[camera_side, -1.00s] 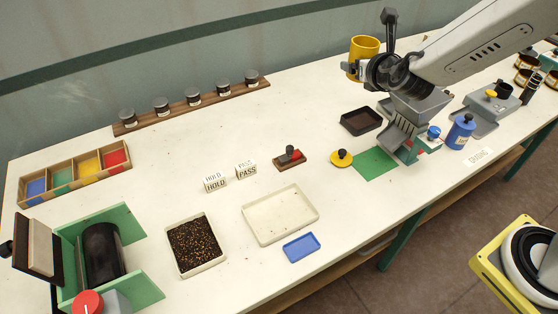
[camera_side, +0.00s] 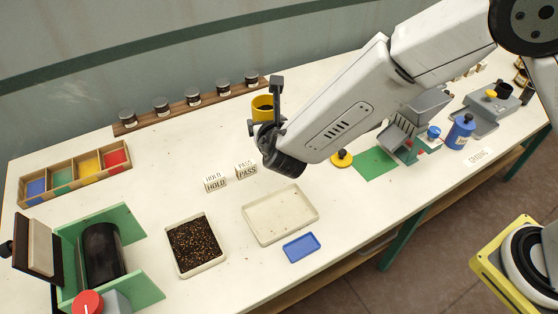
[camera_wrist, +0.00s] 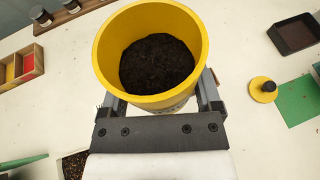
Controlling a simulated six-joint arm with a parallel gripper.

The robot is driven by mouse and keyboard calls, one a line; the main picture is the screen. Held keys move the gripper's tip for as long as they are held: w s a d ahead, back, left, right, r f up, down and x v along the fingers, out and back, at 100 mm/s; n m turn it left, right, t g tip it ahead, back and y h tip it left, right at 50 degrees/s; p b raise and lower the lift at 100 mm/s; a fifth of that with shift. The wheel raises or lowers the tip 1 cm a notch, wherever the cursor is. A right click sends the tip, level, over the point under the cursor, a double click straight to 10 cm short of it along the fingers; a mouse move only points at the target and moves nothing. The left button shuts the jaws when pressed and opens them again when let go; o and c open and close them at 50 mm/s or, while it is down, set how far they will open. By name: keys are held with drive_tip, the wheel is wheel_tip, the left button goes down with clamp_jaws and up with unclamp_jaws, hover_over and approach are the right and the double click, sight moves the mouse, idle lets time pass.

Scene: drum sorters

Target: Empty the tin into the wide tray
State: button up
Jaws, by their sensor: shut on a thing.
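My gripper (camera_wrist: 160,105) is shut on a yellow tin (camera_wrist: 110,45), which it holds upright above the table. Dark granular stuff lies inside the tin in the wrist view. In the side view the tin (camera_side: 262,103) is partly hidden behind my wrist. The wide tray (camera_side: 252,232), cream and shallow, lies empty at the table's middle front, below and nearer the front than the tin. A second cream tray (camera_side: 184,269) to its left holds dark speckled grains. A small blue tray (camera_side: 300,247) lies at the wide tray's front right.
HOLD and PASS blocks (camera_side: 215,183) stand behind the wide tray. A rack of jars (camera_side: 193,96) runs along the back. A green-sided drum machine (camera_side: 125,226) stands at front left, a four-colour box (camera_side: 77,173) behind it. A yellow lid (camera_side: 341,158) and green mat (camera_side: 376,163) lie right.

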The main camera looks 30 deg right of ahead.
drive_tip(key=s+a+f, duration=0.3)
drive_tip(key=a, duration=0.1)
drive_tip(key=s+a+f, duration=0.3)
drive_tip(key=a+f, duration=0.1)
drive_tip(key=a, duration=0.1)
drive_tip(key=s+a+f, duration=0.3)
drive_tip(key=a+f, duration=0.1)
drive_tip(key=a, duration=0.1)
drive_tip(key=shift+s+a, duration=0.15)
drive_tip(key=shift+s, duration=0.05)
drive_tip(key=shift+s+a+f, duration=0.25)
drive_tip(key=shift+s+f, duration=0.1)
drive_tip(key=shift+d+f, duration=0.1)
drive_tip(key=shift+d, duration=0.05)
